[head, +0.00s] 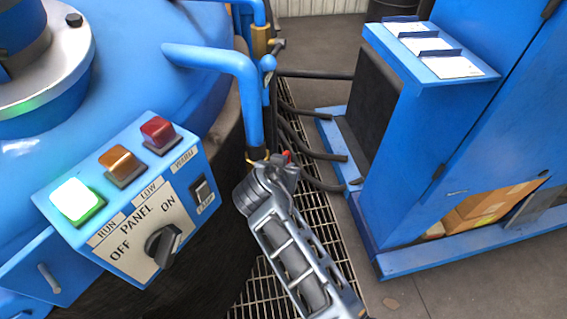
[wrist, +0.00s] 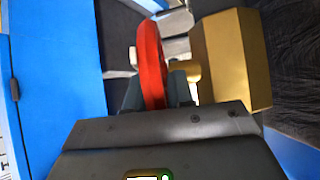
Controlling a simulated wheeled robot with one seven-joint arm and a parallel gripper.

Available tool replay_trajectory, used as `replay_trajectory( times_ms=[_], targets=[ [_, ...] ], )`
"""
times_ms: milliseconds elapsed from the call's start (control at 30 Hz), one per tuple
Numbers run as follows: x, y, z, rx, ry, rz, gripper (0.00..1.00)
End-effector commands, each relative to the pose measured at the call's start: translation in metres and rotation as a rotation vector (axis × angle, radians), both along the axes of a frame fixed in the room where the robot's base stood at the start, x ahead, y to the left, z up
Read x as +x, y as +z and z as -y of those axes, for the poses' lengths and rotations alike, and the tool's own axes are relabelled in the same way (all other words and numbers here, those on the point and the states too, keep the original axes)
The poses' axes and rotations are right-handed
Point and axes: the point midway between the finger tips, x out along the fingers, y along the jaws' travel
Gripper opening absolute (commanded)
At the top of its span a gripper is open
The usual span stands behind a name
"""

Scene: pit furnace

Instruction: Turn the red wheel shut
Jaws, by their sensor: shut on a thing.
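The red wheel (wrist: 151,62) shows nearly edge-on in the wrist view, its rim standing upright between the two dark fingers of my gripper (wrist: 157,92). The gripper is shut on the rim. A brass valve body (wrist: 231,60) sits just to the right of the wheel, with a short brass stem between them. In the head view only a small red piece of the wheel (head: 287,154) shows past my arm, below the blue pipe. My arm hides most of the wheel there, so its turn angle cannot be told.
A blue furnace with a control panel (head: 135,225) stands on the left; its green lamp (head: 77,201) is lit. A bent blue pipe (head: 215,58) runs down beside the wheel. A blue cabinet (head: 470,130) stands right. Black hoses (head: 310,145) cross the floor grating (head: 325,215).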

Motion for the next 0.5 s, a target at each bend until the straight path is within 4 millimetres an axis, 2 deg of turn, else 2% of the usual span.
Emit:
replay_trajectory(
  times_ms=[467,500],
  targets=[
    [-0.0003,-0.0009,-0.0003,0.003,0.0,-0.014,0.0],
    [-0.0003,-0.0009,-0.0003,0.003,0.0,-0.014,0.26]
  ],
)
